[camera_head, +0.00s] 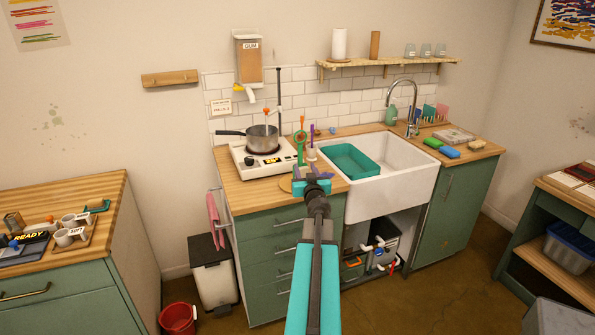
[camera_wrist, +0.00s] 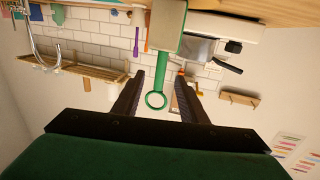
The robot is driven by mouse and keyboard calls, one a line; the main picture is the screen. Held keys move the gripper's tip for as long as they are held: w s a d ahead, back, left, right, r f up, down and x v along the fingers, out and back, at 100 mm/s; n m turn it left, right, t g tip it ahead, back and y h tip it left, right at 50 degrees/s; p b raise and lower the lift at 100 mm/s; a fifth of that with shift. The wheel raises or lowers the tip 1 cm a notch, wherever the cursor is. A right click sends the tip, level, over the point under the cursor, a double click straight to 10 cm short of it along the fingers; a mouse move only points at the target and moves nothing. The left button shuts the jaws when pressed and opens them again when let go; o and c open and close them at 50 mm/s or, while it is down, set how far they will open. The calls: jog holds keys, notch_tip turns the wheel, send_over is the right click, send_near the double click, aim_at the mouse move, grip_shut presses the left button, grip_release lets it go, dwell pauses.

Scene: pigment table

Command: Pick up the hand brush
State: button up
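A green tool with a ring-ended handle and a beige, green-edged block, which looks like the hand brush (camera_head: 299,149), stands upright on the counter between the hot plate and the sink. In the upside-down wrist view, the brush (camera_wrist: 161,78) has its handle and ring between my two dark fingers in the picture. My gripper (camera_wrist: 159,76) is open, with a gap on both sides of the handle. I cannot tell how far beyond the fingertips the handle is. In the head view my gripper (camera_head: 312,172) is just in front of the brush, partly hiding the counter there.
Upright purple and orange tools (camera_head: 311,142) stand close to the brush's right. A hot plate (camera_head: 249,166) with a saucepan (camera_head: 261,138) is on the left. A white sink (camera_head: 388,196) with a teal tray (camera_head: 349,162) is on the right. A shelf (camera_head: 388,64) is above.

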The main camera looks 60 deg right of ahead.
aim_at(300, 159)
jog(key=shift+w, duration=0.3)
jog(key=shift+x, duration=4.15)
jog(key=shift+f, duration=0.1)
jog(key=shift+d, duration=0.1)
jog(key=shift+f+x, duration=0.15)
jog(key=shift+x, duration=0.6)
jog(key=shift+f+x, duration=0.1)
jog(key=shift+x, duration=1.65)
jog(key=shift+d, duration=0.1)
grip_shut()
